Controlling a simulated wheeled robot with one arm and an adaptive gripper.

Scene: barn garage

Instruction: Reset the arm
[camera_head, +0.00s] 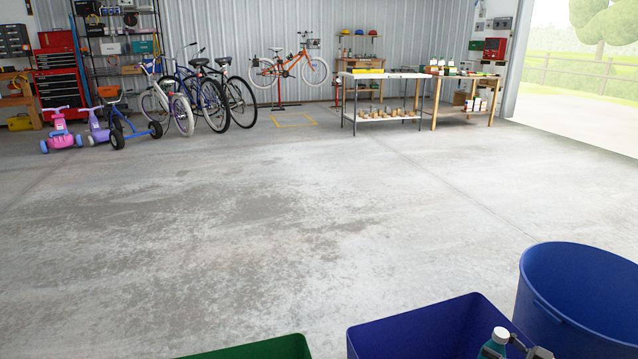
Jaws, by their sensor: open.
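A small part of my gripper (528,347) shows at the bottom edge of the head view, dark grey and cut off by the frame. It is open. A teal bottle (492,348) with a white cap is just left of it, in front of the blue rectangular bin (415,333) or inside it; I cannot tell which. Whether the gripper touches the bottle is not clear. The rest of my arm is out of view.
A round blue bin (578,300) stands at the lower right, and a green bin (262,348) at the bottom. The concrete floor (250,220) beyond is clear. Bicycles (205,95), ride-on toys (62,132) and worktables (385,117) stand far back.

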